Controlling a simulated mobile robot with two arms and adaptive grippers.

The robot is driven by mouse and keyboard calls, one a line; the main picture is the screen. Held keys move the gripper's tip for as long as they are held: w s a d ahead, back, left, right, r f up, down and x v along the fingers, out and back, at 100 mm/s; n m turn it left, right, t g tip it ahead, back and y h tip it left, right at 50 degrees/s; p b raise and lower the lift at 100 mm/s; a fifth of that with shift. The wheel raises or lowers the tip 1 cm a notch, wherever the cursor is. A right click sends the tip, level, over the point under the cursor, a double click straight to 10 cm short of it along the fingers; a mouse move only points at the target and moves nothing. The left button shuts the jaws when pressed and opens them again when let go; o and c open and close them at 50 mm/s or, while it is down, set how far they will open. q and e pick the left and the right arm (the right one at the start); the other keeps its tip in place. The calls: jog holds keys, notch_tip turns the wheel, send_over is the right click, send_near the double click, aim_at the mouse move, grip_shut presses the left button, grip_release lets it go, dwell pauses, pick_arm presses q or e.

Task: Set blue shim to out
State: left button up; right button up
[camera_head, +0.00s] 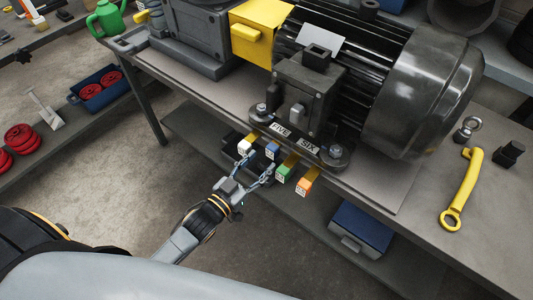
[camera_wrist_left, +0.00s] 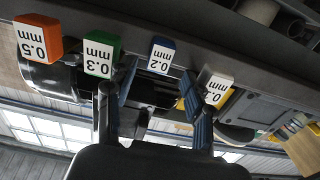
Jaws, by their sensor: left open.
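The blue shim (camera_head: 272,151), labelled 0.2 mm, sticks out a little from under the motor foot. It also shows in the left wrist view (camera_wrist_left: 161,55). A white shim (camera_head: 244,147) is to its left; a green shim (camera_head: 284,173) and an orange shim (camera_head: 306,183) are to its right. My left gripper (camera_head: 258,168) is open just in front of the blue shim. In the left wrist view the blue shim lies beyond the gap between the fingers (camera_wrist_left: 158,88), with nothing between them. My right gripper is not in view.
The motor (camera_head: 425,90) stands on the workbench (camera_head: 375,190). A yellow wrench (camera_head: 463,185) and an eye bolt (camera_head: 466,130) lie at the right. A blue bin (camera_head: 362,228) sits on the shelf below. The floor (camera_head: 110,190) beside the bench is clear.

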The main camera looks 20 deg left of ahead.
aim_at(270, 153)
pick_arm(q)
jog(key=shift+x, duration=1.85)
jog(key=shift+s, duration=0.1)
grip_shut()
